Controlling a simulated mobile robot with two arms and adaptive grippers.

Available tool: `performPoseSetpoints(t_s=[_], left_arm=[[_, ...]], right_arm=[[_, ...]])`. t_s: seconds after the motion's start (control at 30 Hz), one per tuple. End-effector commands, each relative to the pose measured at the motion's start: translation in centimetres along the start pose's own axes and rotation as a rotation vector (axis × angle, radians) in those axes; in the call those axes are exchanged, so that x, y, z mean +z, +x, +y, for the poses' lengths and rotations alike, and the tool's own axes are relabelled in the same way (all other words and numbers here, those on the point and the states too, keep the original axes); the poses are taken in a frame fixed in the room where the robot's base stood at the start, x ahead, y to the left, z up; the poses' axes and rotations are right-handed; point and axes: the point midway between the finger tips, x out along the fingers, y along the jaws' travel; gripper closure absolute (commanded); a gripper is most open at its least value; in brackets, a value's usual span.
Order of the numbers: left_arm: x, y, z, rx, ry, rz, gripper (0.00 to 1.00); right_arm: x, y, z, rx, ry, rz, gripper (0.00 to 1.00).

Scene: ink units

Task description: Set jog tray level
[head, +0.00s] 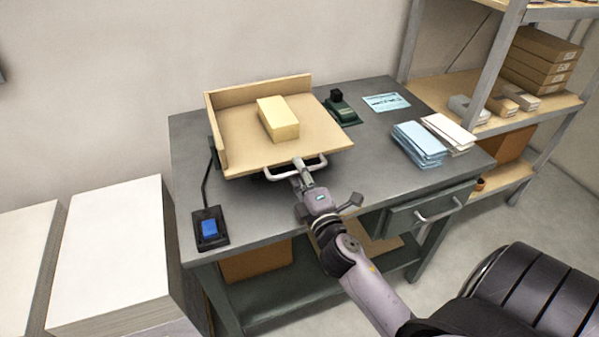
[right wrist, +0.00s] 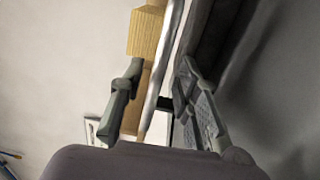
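The jog tray (head: 240,150) is a light wooden board with raised walls along its back and left sides, mounted on the grey table. A pale yellow block (head: 278,118), like a paper stack, lies on it. The tray looks raised at the front; its exact tilt is hard to tell. A pale bar handle (head: 318,167) runs along its front edge. My right gripper (head: 299,165) is at this handle. In the right wrist view, the handle (right wrist: 164,70) passes between the two fingers (right wrist: 161,66), with gaps visible beside it. My left gripper is not in view.
A blue-buttoned switch box (head: 210,228) sits at the table's front left. A dark green device (head: 341,108), blue stacks (head: 418,145) and white sheets (head: 450,132) lie right of the tray. Large paper stacks (head: 110,255) stand left; a shelf (head: 500,125) stands right.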

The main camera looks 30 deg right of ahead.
Motion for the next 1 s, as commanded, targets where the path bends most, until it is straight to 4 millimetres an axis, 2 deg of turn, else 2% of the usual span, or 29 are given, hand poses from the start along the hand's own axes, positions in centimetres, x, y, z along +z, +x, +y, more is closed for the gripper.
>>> performPoseSetpoints(t_s=[0.33,0.5,1.0], left_arm=[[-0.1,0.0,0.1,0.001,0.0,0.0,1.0],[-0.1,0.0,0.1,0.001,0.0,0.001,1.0],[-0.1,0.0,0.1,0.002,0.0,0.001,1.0]], right_arm=[[0.0,-5.3,-0.2,-0.006,0.003,-0.004,0.7],[0.0,-7.0,-0.1,-0.004,0.003,-0.002,0.7],[0.0,-7.4,-0.1,-0.002,0.001,0.0,0.7]])
